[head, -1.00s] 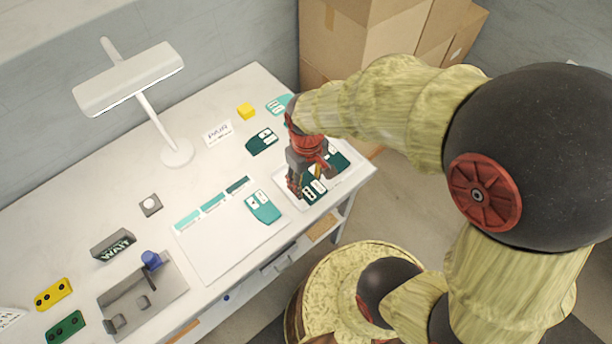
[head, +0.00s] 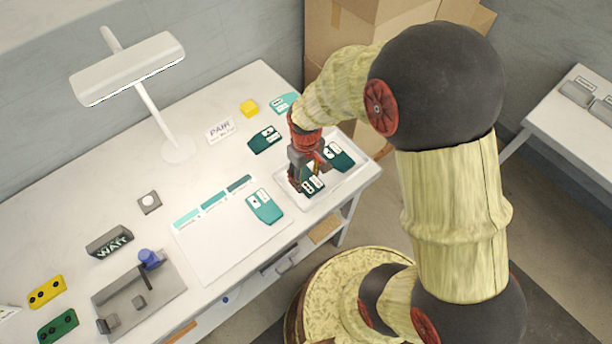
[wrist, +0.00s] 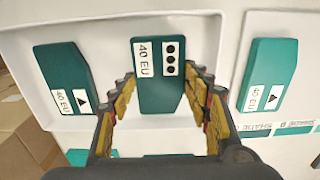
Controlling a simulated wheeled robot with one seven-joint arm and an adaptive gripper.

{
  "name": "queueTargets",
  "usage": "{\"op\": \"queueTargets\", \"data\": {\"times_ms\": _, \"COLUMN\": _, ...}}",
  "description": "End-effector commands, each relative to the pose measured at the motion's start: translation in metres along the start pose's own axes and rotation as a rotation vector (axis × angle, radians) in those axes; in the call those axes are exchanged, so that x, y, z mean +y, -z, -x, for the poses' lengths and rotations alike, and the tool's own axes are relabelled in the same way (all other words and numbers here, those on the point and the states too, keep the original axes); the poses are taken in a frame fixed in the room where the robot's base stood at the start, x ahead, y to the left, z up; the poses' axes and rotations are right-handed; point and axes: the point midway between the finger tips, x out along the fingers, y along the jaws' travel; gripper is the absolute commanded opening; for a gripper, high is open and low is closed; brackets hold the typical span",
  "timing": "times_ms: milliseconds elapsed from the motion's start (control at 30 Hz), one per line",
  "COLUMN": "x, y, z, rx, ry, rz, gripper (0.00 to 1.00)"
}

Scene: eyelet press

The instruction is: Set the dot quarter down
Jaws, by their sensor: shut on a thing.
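In the head view my gripper (head: 303,186) is over the white tray (head: 352,182), and the dot quarter (head: 313,184) shows partly behind the fingers. A triangle-marked quarter (head: 338,156) lies in the tray, also at left in the wrist view (wrist: 62,75).
A lighter teal quarter (head: 264,207) lies on the white mat (head: 215,245) beside the tray. The press (head: 138,296) and WAIT block (head: 109,242) stand at left. Boxes (head: 345,60) stand beyond.

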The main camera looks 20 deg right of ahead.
Motion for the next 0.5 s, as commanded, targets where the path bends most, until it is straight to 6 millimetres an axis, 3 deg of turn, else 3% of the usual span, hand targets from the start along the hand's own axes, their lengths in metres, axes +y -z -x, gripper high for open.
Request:
{"op": "queueTargets", "data": {"times_ms": 233, "x": -0.0001, "y": 0.0, "z": -0.0028, "rx": 0.0, "ry": 0.0, "rz": 0.0, "gripper": 0.25}}
{"op": "queueTargets", "data": {"times_ms": 267, "x": -0.0001, "y": 0.0, "z": -0.003, "rx": 0.0, "ry": 0.0, "rz": 0.0, "gripper": 0.49}}
{"op": "queueTargets", "data": {"times_ms": 500, "x": -0.0001, "y": 0.0, "z": -0.0022, "rx": 0.0, "ry": 0.0, "rz": 0.0, "gripper": 0.63}}
